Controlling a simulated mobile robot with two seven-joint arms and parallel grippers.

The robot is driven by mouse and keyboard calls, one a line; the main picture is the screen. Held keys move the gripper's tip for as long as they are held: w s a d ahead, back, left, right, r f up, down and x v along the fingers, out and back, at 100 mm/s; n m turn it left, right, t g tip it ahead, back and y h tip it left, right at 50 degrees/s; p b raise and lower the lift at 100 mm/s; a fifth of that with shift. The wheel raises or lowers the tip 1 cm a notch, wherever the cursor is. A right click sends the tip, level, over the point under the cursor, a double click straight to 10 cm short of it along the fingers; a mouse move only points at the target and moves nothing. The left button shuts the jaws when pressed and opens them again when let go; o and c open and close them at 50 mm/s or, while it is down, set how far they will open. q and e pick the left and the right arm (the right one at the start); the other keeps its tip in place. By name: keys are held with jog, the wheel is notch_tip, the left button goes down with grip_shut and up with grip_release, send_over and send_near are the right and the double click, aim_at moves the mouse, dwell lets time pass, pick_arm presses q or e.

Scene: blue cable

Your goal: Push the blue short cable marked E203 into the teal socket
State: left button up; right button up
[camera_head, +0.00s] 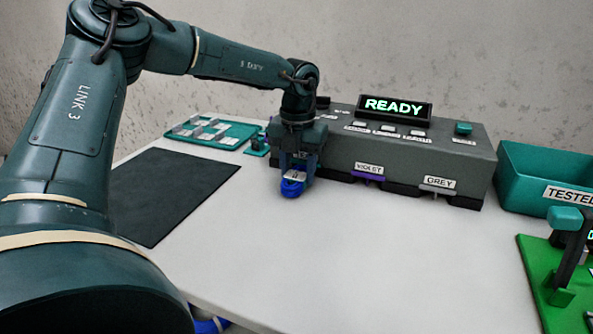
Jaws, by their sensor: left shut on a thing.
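The blue short cable (292,188) is in my left gripper (295,172), whose fingers point down and are shut on it. A small white tag shows on the cable, too small to read. The gripper is at the front left end of the grey test box (410,158), just above or at the white table. I cannot tell whether the cable touches the box. The teal socket is not plainly visible; the gripper hides that part of the box's front. My right gripper is out of view.
The box bears a READY display (394,107) and sockets labelled VIOLET (369,176) and GREY (439,190). A teal tray (213,133), dark mat (168,192), teal TESTED bin (540,175) and green fixture (540,275) surround it. The front middle table is clear.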

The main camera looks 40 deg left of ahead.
aim_at(298, 172)
pick_arm(q)
jog(key=o, duration=1.1)
jog(key=shift+w, duration=0.1)
jog(key=shift+r+p, duration=2.45)
jog(key=shift+r, duration=1.6)
jog(key=shift+f, duration=0.1)
